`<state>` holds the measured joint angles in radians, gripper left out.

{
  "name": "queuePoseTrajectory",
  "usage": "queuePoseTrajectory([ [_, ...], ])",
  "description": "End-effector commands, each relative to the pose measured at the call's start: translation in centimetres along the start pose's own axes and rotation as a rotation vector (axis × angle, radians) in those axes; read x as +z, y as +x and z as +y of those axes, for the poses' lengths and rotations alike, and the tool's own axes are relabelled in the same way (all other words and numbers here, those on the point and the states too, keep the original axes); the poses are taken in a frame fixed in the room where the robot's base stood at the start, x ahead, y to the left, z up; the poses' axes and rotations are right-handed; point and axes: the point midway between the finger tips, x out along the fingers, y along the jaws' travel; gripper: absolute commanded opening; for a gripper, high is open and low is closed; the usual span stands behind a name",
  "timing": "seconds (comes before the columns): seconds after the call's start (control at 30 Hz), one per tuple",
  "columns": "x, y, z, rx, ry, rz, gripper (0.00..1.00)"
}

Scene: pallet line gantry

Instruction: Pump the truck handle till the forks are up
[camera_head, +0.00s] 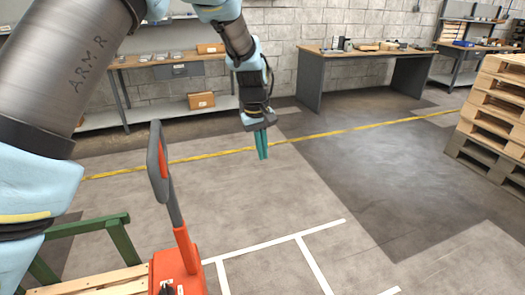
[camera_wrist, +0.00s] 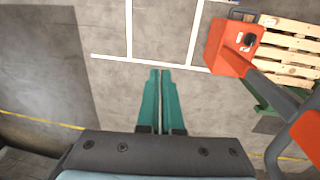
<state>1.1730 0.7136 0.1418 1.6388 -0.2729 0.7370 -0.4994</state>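The pallet truck's orange-red body (camera_head: 178,272) is at the bottom of the head view. Its handle (camera_head: 180,232) rises from it, slightly tilted, to a grey-and-red grip loop (camera_head: 157,165). In the wrist view the truck body (camera_wrist: 228,48) is at upper right, and the handle (camera_wrist: 268,86) runs toward the right edge. My gripper (camera_head: 262,156) hangs over the floor to the right of the handle, apart from it. Its teal fingers (camera_wrist: 160,72) are together with nothing between them. The forks cannot be made out.
A wooden pallet (camera_wrist: 290,48) lies beside the truck body, near a green frame (camera_head: 122,240). White lines (camera_head: 315,262) and a yellow line (camera_head: 345,131) mark the open floor. Workbenches (camera_head: 362,52) stand at the wall; stacked pallets (camera_head: 495,115) stand at right.

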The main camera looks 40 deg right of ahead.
Motion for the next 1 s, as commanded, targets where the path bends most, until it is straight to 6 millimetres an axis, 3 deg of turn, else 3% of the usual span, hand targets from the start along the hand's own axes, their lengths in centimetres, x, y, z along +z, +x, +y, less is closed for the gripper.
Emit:
queuePoseTrajectory([
  [0.07,0.0,0.0,0.0,0.000,0.000,0.000,0.13],
  [0.5,0.0,0.0,0.0,0.000,0.000,0.000,0.63],
  [0.83,0.0,-0.3,0.0,0.001,0.000,0.002,0.64],
  [1.0,-0.1,-2.5,0.1,0.004,-0.001,0.004,0.64],
])
